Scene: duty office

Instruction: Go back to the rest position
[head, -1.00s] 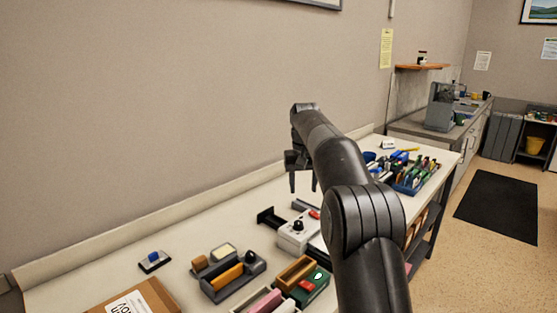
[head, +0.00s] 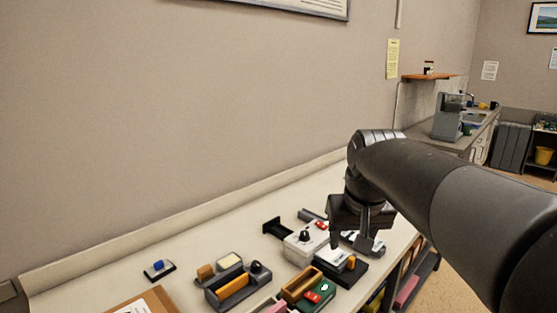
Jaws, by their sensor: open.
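My gripper (head: 352,238) is at the end of my dark arm, right of centre in the head view. It points down over the right part of the white bench (head: 130,250), with its fingers apart and nothing seen between them. Below and beside it are a white device with a black knob (head: 305,238) and a dark base with a white and yellow part (head: 345,262). Whether the fingertips touch anything cannot be told. My arm hides the far right of the bench.
A grey tray with a yellow block (head: 232,288), a green box with a red part (head: 318,296), a small pad with a blue knob (head: 158,268) and a cardboard box (head: 150,303) lie on the bench. The bench's back left is clear. A coffee machine (head: 449,117) stands on the far counter.

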